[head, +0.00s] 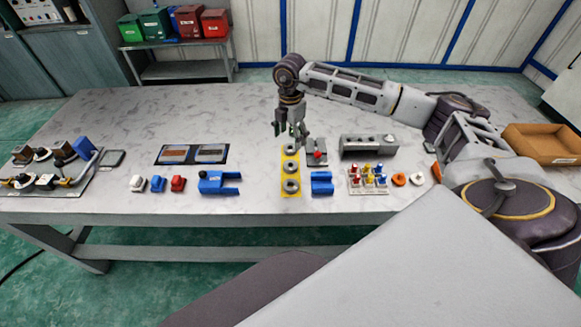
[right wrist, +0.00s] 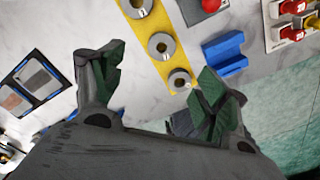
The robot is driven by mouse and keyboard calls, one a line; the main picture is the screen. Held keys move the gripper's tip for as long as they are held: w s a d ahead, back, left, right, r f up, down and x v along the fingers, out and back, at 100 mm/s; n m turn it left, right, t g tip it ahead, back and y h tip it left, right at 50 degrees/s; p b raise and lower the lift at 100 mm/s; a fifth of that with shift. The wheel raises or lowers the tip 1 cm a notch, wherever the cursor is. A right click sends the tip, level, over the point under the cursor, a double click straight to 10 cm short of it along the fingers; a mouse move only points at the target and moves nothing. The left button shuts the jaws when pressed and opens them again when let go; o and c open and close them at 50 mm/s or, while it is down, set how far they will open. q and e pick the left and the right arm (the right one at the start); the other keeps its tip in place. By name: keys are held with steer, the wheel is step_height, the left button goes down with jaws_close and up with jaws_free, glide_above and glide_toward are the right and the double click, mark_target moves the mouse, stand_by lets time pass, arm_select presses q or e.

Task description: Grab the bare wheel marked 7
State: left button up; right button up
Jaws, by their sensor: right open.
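Three grey bare wheels lie in a row on a yellow strip (head: 285,176): the far wheel (head: 291,149), the middle wheel (head: 291,166) and the near wheel (head: 292,186). The right wrist view also shows the far wheel (right wrist: 137,6), cut by the top edge, the middle wheel (right wrist: 161,44) and the near wheel (right wrist: 179,81). Their marks are too small to read, so I cannot tell which is 7. My right gripper (head: 290,132) is open and empty, above the table around the strip's far end. My left gripper is not in view.
A blue block (head: 322,188) and a grey part with a red knob (head: 316,156) stand just right of the strip. A blue forked part (head: 218,182) lies to its left. A tray of coloured pieces (head: 368,180) is further right. The table behind the strip's left side is clear.

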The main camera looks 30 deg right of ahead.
glide_above(291, 163)
step_height(291, 163, down, 6)
steer(key=shift+s+a+f, duration=0.1)
steer(key=shift+a+f, duration=0.05)
steer(key=shift+f, duration=0.35)
steer(key=shift+s+a+f, duration=0.1)
steer(key=shift+a+f, duration=0.05)
steer(key=shift+f, duration=0.35)
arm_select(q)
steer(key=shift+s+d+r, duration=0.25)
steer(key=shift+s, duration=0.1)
arm_select(e)
steer(key=shift+f, duration=0.15)
steer(key=shift+s+f+p, duration=0.1)
steer(key=shift+f+p, duration=0.35)
steer(key=shift+f, duration=0.15)
step_height(291, 163, down, 3)
steer(key=shift+a+r, duration=0.1)
steer(key=shift+r, duration=0.05)
steer(key=shift+f, duration=0.55)
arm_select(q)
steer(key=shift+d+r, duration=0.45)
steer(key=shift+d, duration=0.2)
